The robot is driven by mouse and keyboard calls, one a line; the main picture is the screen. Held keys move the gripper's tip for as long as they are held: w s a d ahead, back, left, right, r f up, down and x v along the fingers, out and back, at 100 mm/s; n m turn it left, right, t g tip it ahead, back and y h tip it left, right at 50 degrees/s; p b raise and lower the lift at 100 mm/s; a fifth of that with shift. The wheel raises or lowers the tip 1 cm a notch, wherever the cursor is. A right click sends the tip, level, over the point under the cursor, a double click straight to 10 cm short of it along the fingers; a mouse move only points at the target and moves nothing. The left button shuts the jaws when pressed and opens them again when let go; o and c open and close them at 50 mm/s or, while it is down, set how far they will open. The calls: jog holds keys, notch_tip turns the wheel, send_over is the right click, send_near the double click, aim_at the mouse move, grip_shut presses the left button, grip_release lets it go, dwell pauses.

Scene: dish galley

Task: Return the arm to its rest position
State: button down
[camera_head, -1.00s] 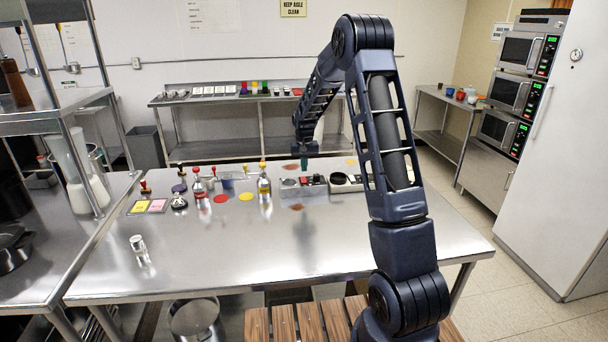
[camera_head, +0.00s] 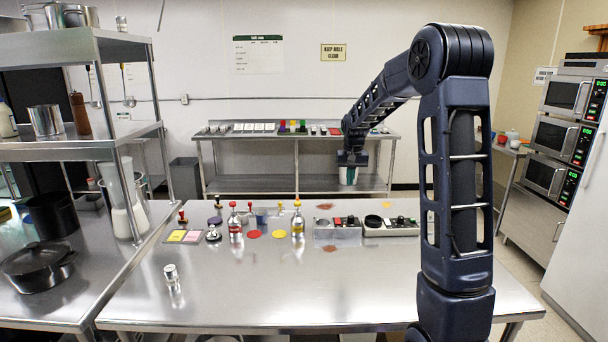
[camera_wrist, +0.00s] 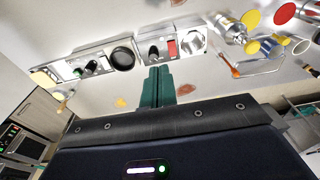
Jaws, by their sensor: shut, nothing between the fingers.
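My arm rises on the right of the head view and bends over the steel table (camera_head: 240,290). My gripper (camera_head: 348,182) hangs from its end, above the far edge of the table. In the wrist view its green fingers (camera_wrist: 157,88) are together, with nothing between them. Beyond the fingers the wrist view shows the control boxes, one with a black round knob (camera_wrist: 121,59), apart from the fingertips.
Red-capped (camera_head: 235,224) and yellow-capped bottles (camera_head: 298,226) stand on the table, left of the control boxes (camera_head: 338,233). A small metal-topped shaker (camera_head: 170,273) stands front left. A steel shelf (camera_head: 80,150) is at left, microwaves (camera_head: 567,97) at right. The table's front middle is clear.

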jog(key=s+d+r+t, duration=0.1)
jog(key=s+d+r, duration=0.15)
jog(key=s, duration=0.35)
jog(key=s+d+r, duration=0.1)
jog(key=s+r, duration=0.3)
jog(key=s, duration=0.2)
jog(key=s+d+t, duration=0.1)
jog(key=s+d, duration=0.1)
jog(key=s, duration=1.1)
jog(key=s+d+t, duration=0.1)
jog(key=s+d, duration=0.2)
jog(key=s, duration=1.1)
jog(key=shift+s, duration=0.25)
jog(key=shift+f, duration=0.1)
